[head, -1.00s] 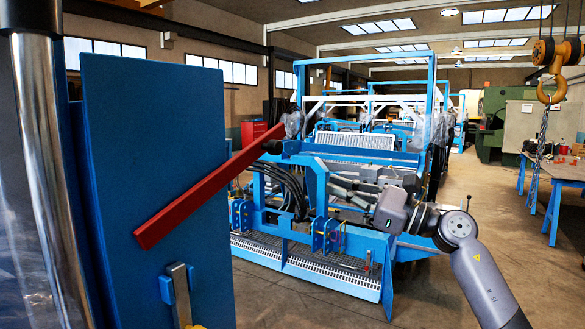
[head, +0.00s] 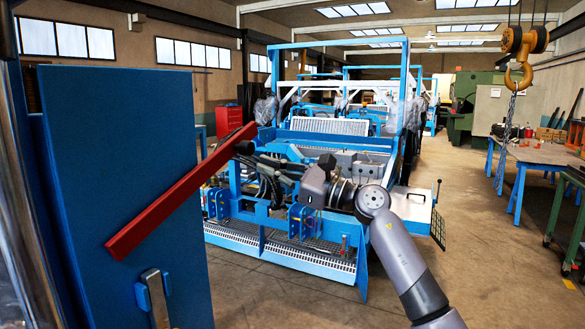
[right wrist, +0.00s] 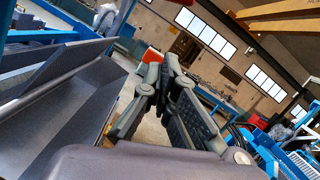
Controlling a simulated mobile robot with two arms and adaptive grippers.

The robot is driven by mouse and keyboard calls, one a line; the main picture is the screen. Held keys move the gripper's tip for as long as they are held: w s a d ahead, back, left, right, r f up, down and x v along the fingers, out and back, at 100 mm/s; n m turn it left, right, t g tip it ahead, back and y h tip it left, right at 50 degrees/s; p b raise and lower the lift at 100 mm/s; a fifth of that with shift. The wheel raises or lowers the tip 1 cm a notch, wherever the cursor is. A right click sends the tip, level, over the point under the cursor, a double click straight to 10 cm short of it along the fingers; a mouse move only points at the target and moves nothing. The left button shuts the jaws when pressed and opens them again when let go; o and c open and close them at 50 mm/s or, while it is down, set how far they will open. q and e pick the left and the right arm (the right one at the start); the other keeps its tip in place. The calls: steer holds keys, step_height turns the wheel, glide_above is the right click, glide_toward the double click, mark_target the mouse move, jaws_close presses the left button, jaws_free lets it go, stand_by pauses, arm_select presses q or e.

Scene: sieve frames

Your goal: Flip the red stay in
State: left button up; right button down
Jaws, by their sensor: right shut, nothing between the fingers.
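The red stay (head: 170,200) is a long flat bar. It slants across the blue panel (head: 110,130) at the left of the head view, with its upper right end sticking out past the panel's edge. My right gripper (head: 243,149) is shut and empty, with its dark fingertips at or very close to that upper end; contact cannot be told. In the right wrist view the closed fingers (right wrist: 170,62) point away, and a small red piece (right wrist: 152,55), probably the stay's end, shows beside the tips. My left gripper is not in view.
A metal latch-like bar (head: 155,295) sits low on the panel. A large blue machine (head: 330,130) stands behind my right arm. A yellow crane hook (head: 522,60) hangs at the right, near a workbench (head: 540,155). Open floor lies at the lower right.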

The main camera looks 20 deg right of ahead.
steer(key=r, duration=0.1)
steer(key=r+p, duration=0.1)
steer(key=s+a+r, duration=0.1)
steer(key=shift+r+p, duration=0.3)
steer(key=shift+r, duration=0.1)
steer(key=shift+w, duration=0.1)
